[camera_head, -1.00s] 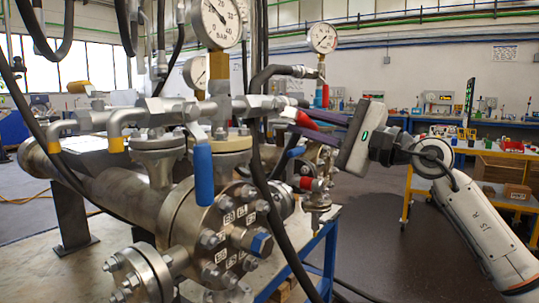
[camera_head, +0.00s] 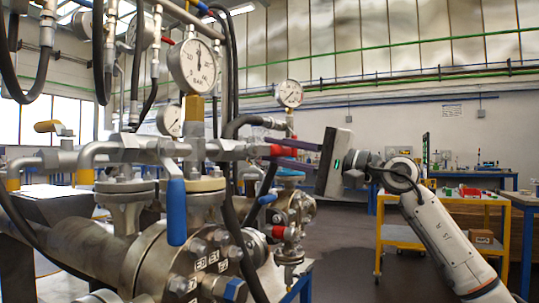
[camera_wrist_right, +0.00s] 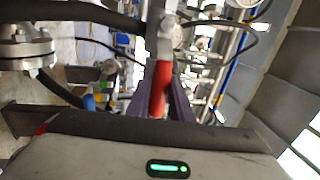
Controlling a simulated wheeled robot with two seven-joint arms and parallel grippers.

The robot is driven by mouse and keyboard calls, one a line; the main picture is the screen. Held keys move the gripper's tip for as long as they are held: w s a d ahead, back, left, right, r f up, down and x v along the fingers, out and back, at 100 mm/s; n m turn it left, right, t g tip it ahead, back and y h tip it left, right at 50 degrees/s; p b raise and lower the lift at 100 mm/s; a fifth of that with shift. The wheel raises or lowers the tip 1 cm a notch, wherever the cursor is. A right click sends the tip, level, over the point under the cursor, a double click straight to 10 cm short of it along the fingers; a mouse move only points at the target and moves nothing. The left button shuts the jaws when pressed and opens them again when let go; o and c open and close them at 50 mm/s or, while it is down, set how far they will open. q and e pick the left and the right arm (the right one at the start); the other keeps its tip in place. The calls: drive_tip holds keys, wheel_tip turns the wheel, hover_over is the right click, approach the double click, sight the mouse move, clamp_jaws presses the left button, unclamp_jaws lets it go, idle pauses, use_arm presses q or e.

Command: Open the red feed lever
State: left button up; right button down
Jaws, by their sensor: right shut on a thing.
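The red feed lever (camera_head: 284,150) sticks out to the right from the pipe fittings under the small right-hand gauge and looks about level. My right gripper (camera_head: 290,158) reaches it from the right, its purple fingers at the red handle. In the right wrist view the red lever (camera_wrist_right: 161,86) runs between the two purple fingers (camera_wrist_right: 163,100), which are shut on it. Part of the handle is hidden between the fingers. My left gripper does not show.
A blue lever (camera_head: 176,212) hangs down in front, near the large pressure gauge (camera_head: 194,66). Black hoses (camera_head: 229,170) cross close to the fittings. A second red handle (camera_head: 279,232) sits lower. A yellow trolley (camera_head: 402,238) stands behind my right arm.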

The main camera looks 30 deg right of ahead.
drive_tip(key=shift+r, duration=0.15)
drive_tip(key=c, duration=1.6)
unclamp_jaws()
drive_tip(key=shift+o, duration=0.2)
